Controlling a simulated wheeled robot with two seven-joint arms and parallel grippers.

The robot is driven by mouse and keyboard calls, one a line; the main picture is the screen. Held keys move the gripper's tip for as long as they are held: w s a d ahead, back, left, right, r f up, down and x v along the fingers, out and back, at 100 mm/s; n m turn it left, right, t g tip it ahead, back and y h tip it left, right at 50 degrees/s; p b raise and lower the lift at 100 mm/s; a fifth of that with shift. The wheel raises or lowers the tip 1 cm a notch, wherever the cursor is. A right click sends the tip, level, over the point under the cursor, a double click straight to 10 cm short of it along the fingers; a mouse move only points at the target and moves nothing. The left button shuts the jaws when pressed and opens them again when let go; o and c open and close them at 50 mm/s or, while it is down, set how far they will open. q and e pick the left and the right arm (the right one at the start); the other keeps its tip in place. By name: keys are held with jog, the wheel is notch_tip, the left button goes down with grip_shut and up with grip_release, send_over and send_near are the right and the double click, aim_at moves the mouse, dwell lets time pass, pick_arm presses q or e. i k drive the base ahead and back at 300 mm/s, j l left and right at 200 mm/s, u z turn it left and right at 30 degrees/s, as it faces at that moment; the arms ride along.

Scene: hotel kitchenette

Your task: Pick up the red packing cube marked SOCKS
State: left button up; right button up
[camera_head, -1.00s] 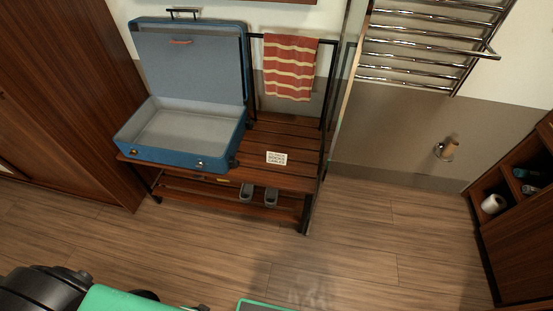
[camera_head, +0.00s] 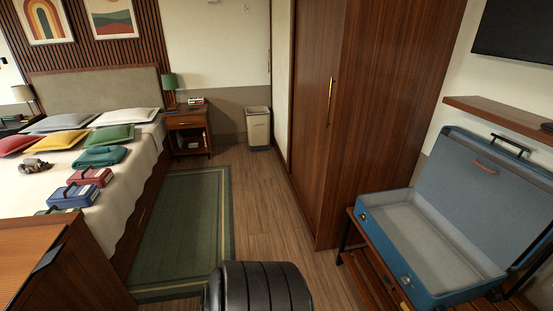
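A red packing cube (camera_head: 91,177) with a pale label lies on the bed (camera_head: 133,190) at the left, near its right edge. The label's writing is too small to read. A blue packing cube (camera_head: 72,196) lies just in front of it, and part of a green one (camera_head: 57,211) shows nearer still. Neither of my grippers is in view. A black ribbed part at the bottom middle seems to be my own arm.
An open blue suitcase (camera_head: 408,290) stands on a wooden rack at the right. A green rug (camera_head: 185,232) lies beside the bed. A wooden cabinet (camera_head: 60,262) stands at the lower left. The floor (camera_head: 262,215) between rug and wardrobe (camera_head: 345,120) is clear.

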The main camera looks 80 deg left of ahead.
aim_at(101, 176)
jog(key=u, duration=2.85)
jog(key=i+j+u, duration=0.85)
jog(key=i+u, duration=0.3)
